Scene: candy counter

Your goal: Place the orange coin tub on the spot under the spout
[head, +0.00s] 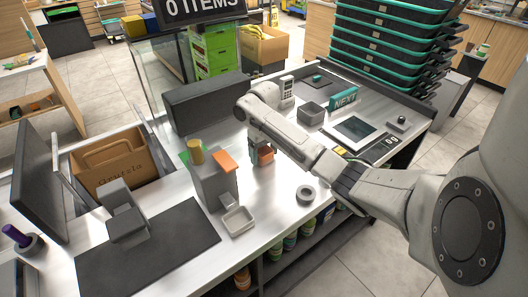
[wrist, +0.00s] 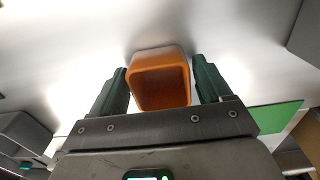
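The orange coin tub (wrist: 160,103) sits between the two dark green fingers of my gripper (wrist: 160,85) in the wrist view, its open mouth facing the camera. A finger lies against each side. In the head view my gripper (head: 263,156) points down over the counter, right of a grey box-like machine (head: 213,184), and a bit of the tub's orange shows there, mostly hidden. The machine has an orange slab, a green piece and a yellow cylinder on top. A small pale grey tray (head: 239,221) lies at its front foot.
A dark round ring-like dish (head: 306,195) stands right of the tray near the counter's front edge. A black mat (head: 150,252) with a grey device lies left of the machine. A grey bin (head: 312,114) and a NEXT sign (head: 343,98) stand behind. Bare counter lies between tray and dish.

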